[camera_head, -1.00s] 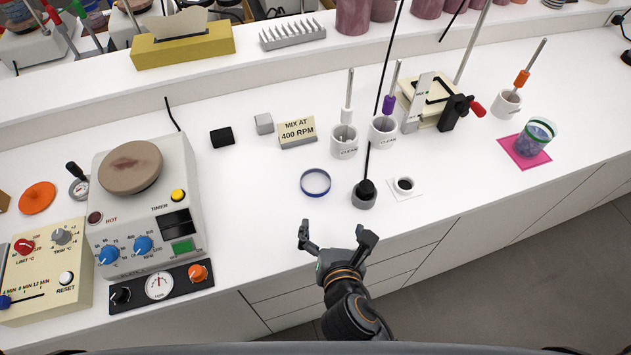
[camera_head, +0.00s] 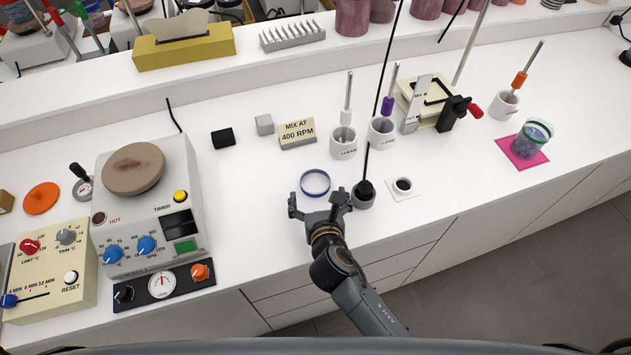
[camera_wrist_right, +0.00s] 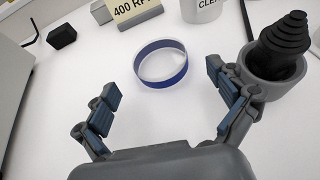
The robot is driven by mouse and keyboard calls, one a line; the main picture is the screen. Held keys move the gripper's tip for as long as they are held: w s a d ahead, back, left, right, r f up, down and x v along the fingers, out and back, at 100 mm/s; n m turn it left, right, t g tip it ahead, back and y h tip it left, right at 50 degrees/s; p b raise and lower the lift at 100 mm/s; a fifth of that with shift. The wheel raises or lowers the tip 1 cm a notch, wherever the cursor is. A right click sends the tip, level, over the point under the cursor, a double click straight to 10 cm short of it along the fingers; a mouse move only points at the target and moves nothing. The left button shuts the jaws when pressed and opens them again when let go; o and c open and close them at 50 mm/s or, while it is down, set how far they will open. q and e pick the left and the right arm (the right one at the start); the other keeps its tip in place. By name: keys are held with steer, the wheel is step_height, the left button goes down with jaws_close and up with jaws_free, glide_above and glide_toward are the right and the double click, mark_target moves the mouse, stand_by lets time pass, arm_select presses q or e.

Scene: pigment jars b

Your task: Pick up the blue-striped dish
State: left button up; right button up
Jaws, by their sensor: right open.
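The blue-striped dish (camera_head: 315,183) is a shallow, clear round dish with a blue band around its side. It sits upright on the white bench top. My right gripper (camera_head: 316,202) is open and empty just in front of it, on the near side. In the right wrist view the dish (camera_wrist_right: 162,62) lies beyond and between the spread fingers (camera_wrist_right: 168,100), apart from both. My left gripper is not in view.
A grey cup with a black ribbed stopper (camera_head: 363,196) stands close to the right finger, also in the wrist view (camera_wrist_right: 275,60). A sign (camera_head: 297,133) and a white pot (camera_head: 343,142) stand behind. A hot plate (camera_head: 150,205) is left.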

mark_target(314, 178)
steer(key=shift+x, duration=1.55)
steer(key=shift+s, duration=0.1)
steer(key=shift+c, duration=0.5)
steer(key=c, duration=0.8)
